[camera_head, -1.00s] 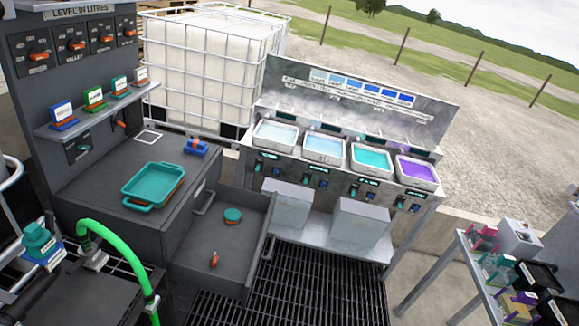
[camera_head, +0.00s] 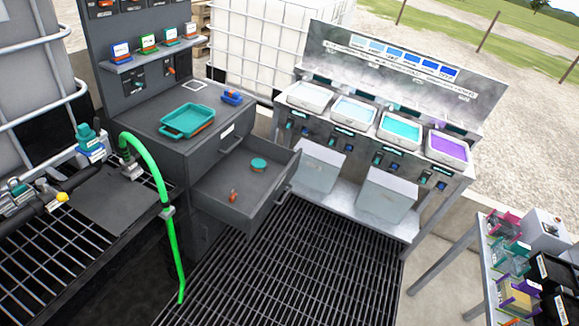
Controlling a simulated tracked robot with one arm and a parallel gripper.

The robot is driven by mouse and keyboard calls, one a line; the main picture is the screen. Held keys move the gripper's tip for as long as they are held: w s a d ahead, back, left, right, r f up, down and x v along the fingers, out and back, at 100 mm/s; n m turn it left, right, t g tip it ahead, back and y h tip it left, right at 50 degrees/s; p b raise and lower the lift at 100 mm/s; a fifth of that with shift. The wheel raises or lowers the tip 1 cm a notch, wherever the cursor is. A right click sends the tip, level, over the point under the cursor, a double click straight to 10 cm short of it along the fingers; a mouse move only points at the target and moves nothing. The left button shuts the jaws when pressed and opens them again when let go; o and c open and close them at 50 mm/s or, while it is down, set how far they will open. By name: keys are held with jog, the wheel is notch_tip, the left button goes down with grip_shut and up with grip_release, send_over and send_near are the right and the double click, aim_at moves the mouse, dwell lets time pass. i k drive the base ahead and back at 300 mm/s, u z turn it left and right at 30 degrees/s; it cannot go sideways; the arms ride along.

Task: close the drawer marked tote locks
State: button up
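A dark grey drawer (camera_head: 246,182) stands pulled out from the grey cabinet (camera_head: 190,160) in the middle of the view. Its handle (camera_head: 284,192) is on the front, at the right. A round teal cap (camera_head: 258,165) and a small orange-red piece (camera_head: 233,196) lie inside. I cannot read a marking on this drawer. Another handle (camera_head: 231,143) and a small white label show on the cabinet above the open drawer. My gripper is not in view.
A teal tray (camera_head: 187,120) sits on the cabinet top. A green hose (camera_head: 165,200) hangs left of the drawer. A metal bench with several coloured basins (camera_head: 399,127) stands at the right. Dark floor grating (camera_head: 310,260) lies clear before the drawer.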

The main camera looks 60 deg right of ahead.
aim_at(257, 193)
jog(key=z, duration=1.35)
jog(key=i, duration=1.05)
jog(key=z, duration=2.05)
jog(key=k, duration=0.95)
jog(key=u, duration=0.05)
